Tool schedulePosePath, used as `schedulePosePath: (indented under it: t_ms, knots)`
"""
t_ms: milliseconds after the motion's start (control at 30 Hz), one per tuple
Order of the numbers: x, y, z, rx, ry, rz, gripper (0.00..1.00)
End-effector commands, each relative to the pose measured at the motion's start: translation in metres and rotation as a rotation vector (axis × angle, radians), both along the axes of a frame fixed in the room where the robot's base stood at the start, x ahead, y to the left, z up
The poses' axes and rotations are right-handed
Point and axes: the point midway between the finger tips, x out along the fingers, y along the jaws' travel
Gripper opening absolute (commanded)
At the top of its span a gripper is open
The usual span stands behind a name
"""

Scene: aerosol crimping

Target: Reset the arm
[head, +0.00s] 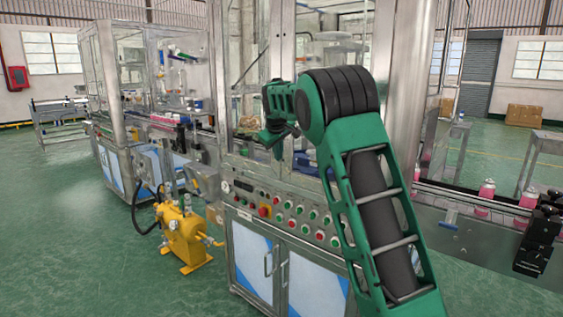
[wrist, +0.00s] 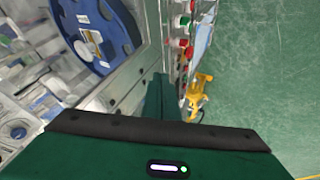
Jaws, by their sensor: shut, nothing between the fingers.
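My green arm rises from the lower right in the head view and bends at a black ribbed joint. My gripper (head: 272,138) hangs at its far end, in front of the crimping machine's glass and above the button panel (head: 280,207). It is small and dark there, shut and empty. In the wrist view, my green wrist housing fills the bottom. Beyond it shows a blue round plate (wrist: 95,30) inside the machine, with the red and green buttons (wrist: 183,32) to the right.
A yellow pump unit (head: 184,236) stands on the green floor left of the machine; it also shows in the wrist view (wrist: 199,88). A conveyor with pink cans (head: 486,192) runs at right. A metal post (head: 391,85) stands close behind my arm. Floor at lower left is clear.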

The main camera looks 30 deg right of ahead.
Motion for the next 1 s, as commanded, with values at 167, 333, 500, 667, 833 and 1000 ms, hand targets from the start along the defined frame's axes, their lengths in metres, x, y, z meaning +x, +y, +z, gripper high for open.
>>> schedulePosePath:
  t_ms: [167, 333, 500, 667, 833, 1000]
  knots:
    - [-0.019, 0.009, 0.029, 0.001, -0.002, 0.002, 0.0]
    - [-0.031, 0.013, 0.045, 0.002, 0.001, 0.0, 0.0]
    - [-0.036, 0.013, 0.051, 0.002, 0.002, -0.003, 0.0]
    - [-0.04, 0.012, 0.052, 0.006, 0.004, -0.008, 0.0]
    - [-0.084, -0.006, 0.045, 0.061, 0.033, -0.078, 0.0]
    - [-0.175, -0.027, 0.025, 0.167, 0.091, -0.213, 0.0]
